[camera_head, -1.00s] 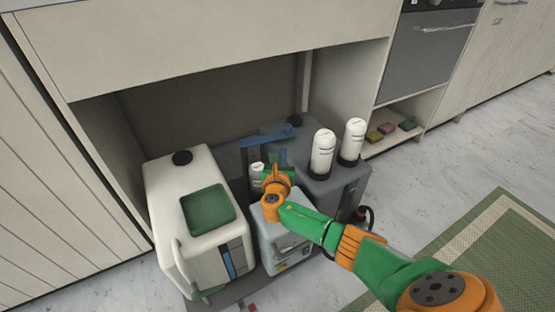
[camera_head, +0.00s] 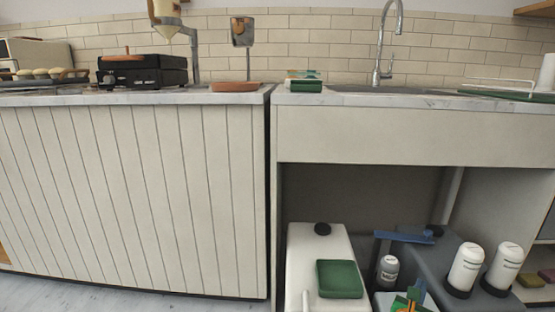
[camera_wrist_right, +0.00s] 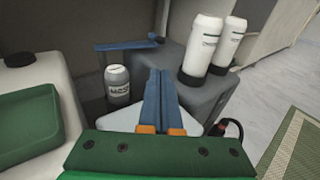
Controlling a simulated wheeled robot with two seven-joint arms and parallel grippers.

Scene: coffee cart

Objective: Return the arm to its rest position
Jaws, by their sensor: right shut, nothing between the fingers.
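My right gripper (camera_head: 411,300) shows only in part at the bottom edge of the head view, in front of the open space under the sink. In the right wrist view its two blue fingers (camera_wrist_right: 160,88) are pressed together with nothing between them. They point toward a grey machine (camera_wrist_right: 197,95) with two white bottles on it. Most of my right arm is out of the head view. My left gripper is not in view.
A white machine with a green tray (camera_head: 340,279) stands left of the gripper, also in the wrist view (camera_wrist_right: 25,122). A blue lever (camera_head: 405,237) is behind. The counter (camera_head: 300,97) overhangs this space.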

